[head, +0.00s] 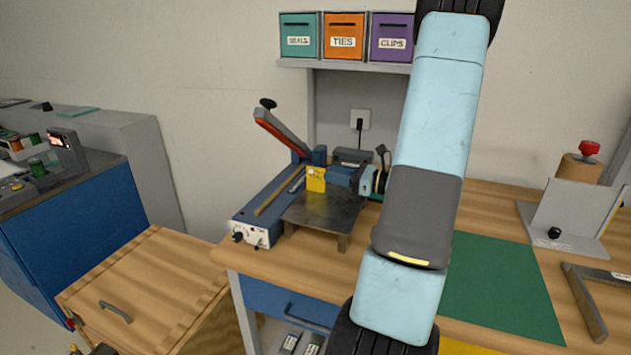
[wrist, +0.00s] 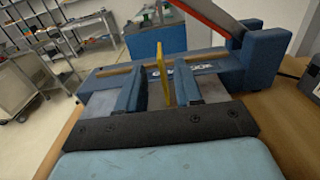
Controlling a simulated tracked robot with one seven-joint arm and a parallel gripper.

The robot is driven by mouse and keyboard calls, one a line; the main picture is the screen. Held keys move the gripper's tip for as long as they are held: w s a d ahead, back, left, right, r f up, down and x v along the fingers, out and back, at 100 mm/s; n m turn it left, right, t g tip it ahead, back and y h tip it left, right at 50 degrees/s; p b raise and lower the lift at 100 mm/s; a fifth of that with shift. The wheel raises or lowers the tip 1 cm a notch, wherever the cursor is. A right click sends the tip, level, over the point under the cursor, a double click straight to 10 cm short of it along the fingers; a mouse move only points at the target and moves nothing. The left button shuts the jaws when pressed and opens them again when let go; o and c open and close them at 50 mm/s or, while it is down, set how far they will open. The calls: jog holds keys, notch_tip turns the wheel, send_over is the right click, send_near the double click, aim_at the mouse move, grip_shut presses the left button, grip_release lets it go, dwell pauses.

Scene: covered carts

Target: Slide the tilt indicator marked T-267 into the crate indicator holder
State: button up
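A small yellow card (head: 316,179) stands upright at the back edge of a dark metal plate on the bench; its lettering is too small to read, so I cannot confirm T-267. In the wrist view the yellow card (wrist: 161,72) shows nearly edge-on between the two blue fingers of my gripper (wrist: 158,90). A gap shows between the card and the left finger; the right finger is close to it, and contact is unclear. My gripper (head: 340,176) is open around the card. A wooden crate (head: 150,285) with a grey handle stands at lower left. I cannot make out its indicator holder.
The dark plate (head: 325,216) lies before a blue sealer with a raised red lever (head: 283,133). Labelled bins (head: 343,37) sit on a shelf above. A green mat (head: 500,285) lies clear at right, near a grey angled stand (head: 565,215). A blue cabinet (head: 70,215) is at left.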

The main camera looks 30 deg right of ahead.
aim_at(316, 169)
jog(key=shift+r+x, duration=0.2)
jog(key=shift+x, duration=2.95)
grip_shut()
